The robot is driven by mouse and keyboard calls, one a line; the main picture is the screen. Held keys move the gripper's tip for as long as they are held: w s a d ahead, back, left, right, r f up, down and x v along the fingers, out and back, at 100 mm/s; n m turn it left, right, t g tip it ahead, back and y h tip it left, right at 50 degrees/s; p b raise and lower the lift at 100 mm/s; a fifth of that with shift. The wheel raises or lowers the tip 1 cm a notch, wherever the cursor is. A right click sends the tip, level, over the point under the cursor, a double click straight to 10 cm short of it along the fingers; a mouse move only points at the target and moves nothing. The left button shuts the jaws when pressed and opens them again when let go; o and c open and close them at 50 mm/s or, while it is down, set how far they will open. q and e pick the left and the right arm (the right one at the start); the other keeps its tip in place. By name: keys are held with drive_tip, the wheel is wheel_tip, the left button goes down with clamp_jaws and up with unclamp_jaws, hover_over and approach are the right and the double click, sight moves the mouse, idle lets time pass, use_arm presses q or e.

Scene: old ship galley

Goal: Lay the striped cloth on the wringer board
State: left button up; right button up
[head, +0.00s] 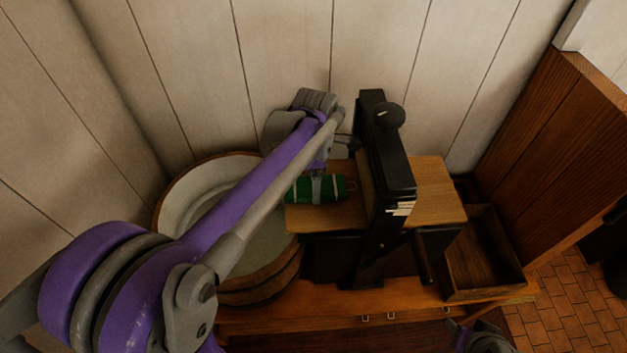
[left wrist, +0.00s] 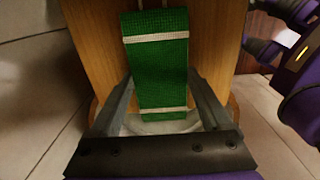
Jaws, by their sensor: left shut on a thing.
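The striped cloth (head: 332,188) is a green roll or strip with white bands and a small loop at its right end. In the head view it is over the left part of the wooden wringer board (head: 340,217), left of the black wringer frame (head: 392,165). My left gripper (head: 317,185) comes down on the cloth and is shut on it. In the left wrist view the cloth (left wrist: 160,62) lies between the two fingers (left wrist: 160,85), with the board (left wrist: 215,45) behind it. I cannot tell whether the cloth touches the board.
A round wooden tub (head: 180,200) with a pale inside stands left of the board. An open wooden box (head: 484,252) sits to the right. The wringer's handle (head: 424,265) hangs at the front. A plank wall is close behind.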

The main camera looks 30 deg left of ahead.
use_arm(q)
drive_tip(key=o, duration=1.2)
drive_tip(key=shift+r, duration=0.1)
wheel_tip(320, 180, up, 11)
drive_tip(key=shift+p, duration=0.35)
drive_tip(key=shift+f, duration=0.2)
